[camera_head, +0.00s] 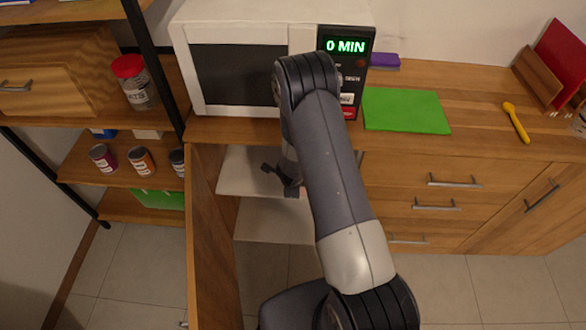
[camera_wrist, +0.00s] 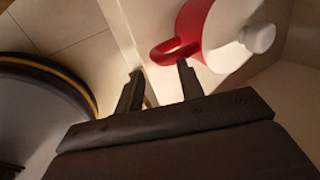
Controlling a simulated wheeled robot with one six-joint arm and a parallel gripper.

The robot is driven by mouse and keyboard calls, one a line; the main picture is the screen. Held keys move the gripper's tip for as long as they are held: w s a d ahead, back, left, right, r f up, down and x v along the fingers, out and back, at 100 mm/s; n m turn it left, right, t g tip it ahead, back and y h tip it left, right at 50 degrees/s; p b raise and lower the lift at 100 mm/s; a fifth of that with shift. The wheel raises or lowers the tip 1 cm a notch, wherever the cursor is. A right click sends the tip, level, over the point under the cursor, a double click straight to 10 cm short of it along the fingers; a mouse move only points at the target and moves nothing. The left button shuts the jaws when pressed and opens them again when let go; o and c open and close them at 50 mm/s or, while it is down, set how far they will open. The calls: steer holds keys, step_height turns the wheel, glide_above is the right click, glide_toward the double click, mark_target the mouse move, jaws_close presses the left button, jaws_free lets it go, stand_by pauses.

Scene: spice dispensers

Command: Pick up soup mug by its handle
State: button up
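The soup mug (camera_wrist: 188,28) is red with a white top that has a round knob. It shows only in the wrist view, at the upper right, on a pale shelf, and is cut off by the frame. Its red loop handle (camera_wrist: 160,51) points toward my gripper (camera_wrist: 160,68). My gripper is open and empty, its two fingers apart. The right fingertip overlaps the lower edge of the handle in the picture; I cannot tell if they touch. In the head view my gripper (camera_head: 281,178) is at the open cabinet, and the mug is out of sight.
The open cabinet door (camera_head: 212,245) stands left of my arm. The cabinet shelf (camera_head: 245,180) lies under the counter. A microwave (camera_head: 240,65) stands above, with a green board (camera_head: 405,110) to its right. A shelf unit with cans (camera_head: 140,161) is at the left.

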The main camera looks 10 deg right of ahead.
steer(key=shift+a+x, duration=0.15)
steer(key=shift+x, duration=1.2)
steer(key=shift+a+x, duration=0.15)
steer(key=shift+x, duration=1.2)
steer(key=shift+w, duration=0.1)
steer(key=shift+c, duration=0.4)
jaws_close()
steer(key=shift+w+r, duration=0.1)
